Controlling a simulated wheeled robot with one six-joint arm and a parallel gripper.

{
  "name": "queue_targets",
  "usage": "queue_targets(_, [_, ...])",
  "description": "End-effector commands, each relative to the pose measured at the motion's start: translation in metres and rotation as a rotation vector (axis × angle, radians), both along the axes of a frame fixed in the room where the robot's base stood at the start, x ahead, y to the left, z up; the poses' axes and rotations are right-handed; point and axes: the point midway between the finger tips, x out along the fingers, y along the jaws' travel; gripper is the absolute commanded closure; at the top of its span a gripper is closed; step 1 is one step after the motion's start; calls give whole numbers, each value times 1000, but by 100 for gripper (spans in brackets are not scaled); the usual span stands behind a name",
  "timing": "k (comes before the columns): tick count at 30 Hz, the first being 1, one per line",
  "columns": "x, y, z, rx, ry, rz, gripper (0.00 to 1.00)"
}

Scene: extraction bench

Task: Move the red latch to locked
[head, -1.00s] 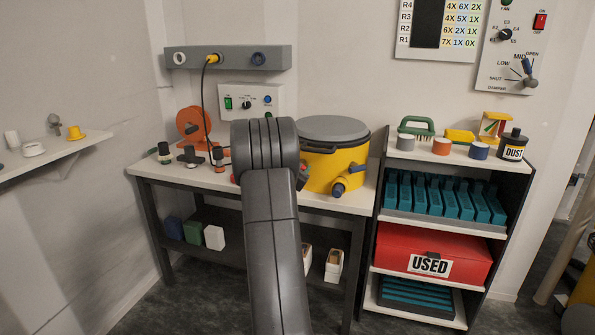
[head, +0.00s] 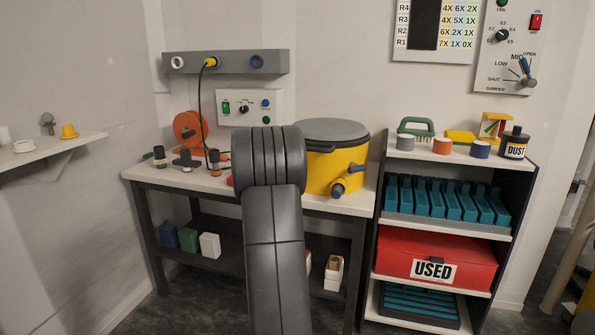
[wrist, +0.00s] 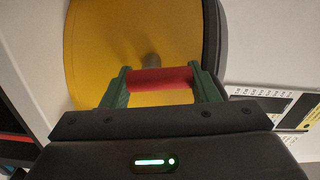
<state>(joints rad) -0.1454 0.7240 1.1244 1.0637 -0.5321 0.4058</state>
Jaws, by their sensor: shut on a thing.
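The red latch (wrist: 160,80) shows in the wrist view as a short red bar in front of the yellow drum (wrist: 125,45). A grey pin or stem shows behind the bar, at the drum wall. My gripper (wrist: 158,72) has one green finger at each end of the bar and is shut on it. In the head view, the yellow drum (head: 345,170) with its grey lid (head: 336,130) stands on the bench. My arm hides the gripper and the latch there, so I cannot tell the latch's position against any locked mark.
The bench top (head: 215,183) holds an orange reel (head: 187,130) and small fittings left of my arm. A shelf rack (head: 395,155) with teal trays and a red USED box (head: 400,250) stands at right.

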Motion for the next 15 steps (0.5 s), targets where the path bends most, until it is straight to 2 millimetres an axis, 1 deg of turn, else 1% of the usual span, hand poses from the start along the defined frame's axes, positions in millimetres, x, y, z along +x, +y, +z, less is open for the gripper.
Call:
queue_targets(1, [0,-1,-4,28,-7,0,68])
queue_targets(6, [-1,-1,-3,107,-33,0,68])
queue_targets(15, [-1,-2,-2,170,-53,0,68])
